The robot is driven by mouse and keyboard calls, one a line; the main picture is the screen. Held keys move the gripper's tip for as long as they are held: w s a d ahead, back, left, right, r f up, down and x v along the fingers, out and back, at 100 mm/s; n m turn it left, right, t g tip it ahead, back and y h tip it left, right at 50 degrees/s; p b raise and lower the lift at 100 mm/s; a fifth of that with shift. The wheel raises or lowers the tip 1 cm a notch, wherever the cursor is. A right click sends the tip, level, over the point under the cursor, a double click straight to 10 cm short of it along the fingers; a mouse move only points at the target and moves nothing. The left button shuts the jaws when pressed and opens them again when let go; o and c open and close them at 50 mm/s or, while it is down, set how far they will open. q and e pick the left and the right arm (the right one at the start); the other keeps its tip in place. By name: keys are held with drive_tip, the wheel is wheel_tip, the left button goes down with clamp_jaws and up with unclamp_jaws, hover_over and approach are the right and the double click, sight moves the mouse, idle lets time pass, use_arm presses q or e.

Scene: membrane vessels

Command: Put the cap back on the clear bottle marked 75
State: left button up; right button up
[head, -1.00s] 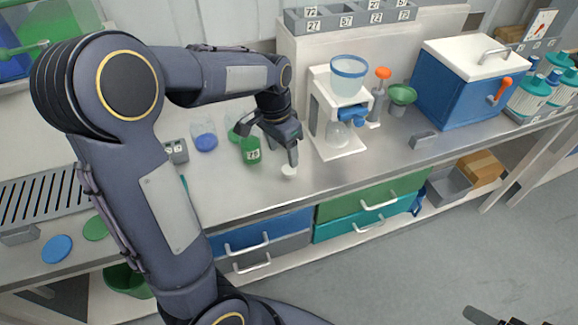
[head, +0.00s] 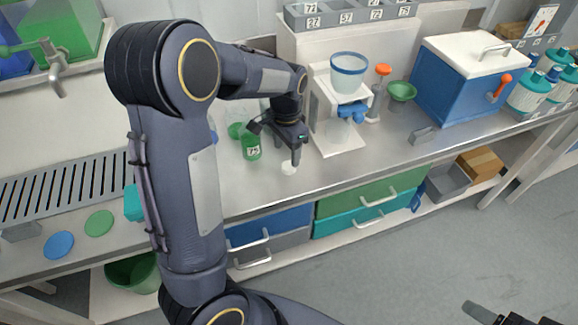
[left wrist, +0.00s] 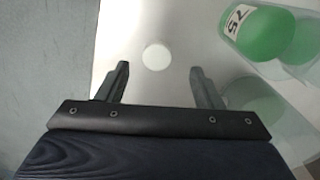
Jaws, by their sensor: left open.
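A small round white cap (head: 289,168) lies on the grey bench top near its front edge. It also shows in the left wrist view (left wrist: 156,57), just past the fingertips and in line with the gap between them. My left gripper (head: 275,146) is open and empty, pointing down above the cap; its spread fingers show in the left wrist view (left wrist: 160,68). The clear bottle marked 75 (head: 251,148), with green contents, stands left of the cap. It also shows at the wrist view's upper right (left wrist: 262,35). Part of my right gripper (head: 510,315) shows at the bottom edge.
Another green-filled clear vessel (head: 236,130) stands behind the bottle, partly hidden by my arm. A white stand with a clear cup (head: 349,70) is right of the cap. A blue box (head: 460,80) stands farther right.

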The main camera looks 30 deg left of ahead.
sight(289, 166)
use_arm(q)
drive_tip(key=shift+w+d+f+p, duration=0.1)
drive_tip(key=shift+d+f+p, duration=0.05)
drive_tip(key=shift+f, duration=1.15)
drive_tip(key=shift+d+f+p, duration=0.1)
drive_tip(key=shift+f+p, duration=0.05)
drive_tip(key=shift+f, duration=1.15)
drive_tip(key=shift+c, duration=0.2)
drive_tip(key=c, duration=1)
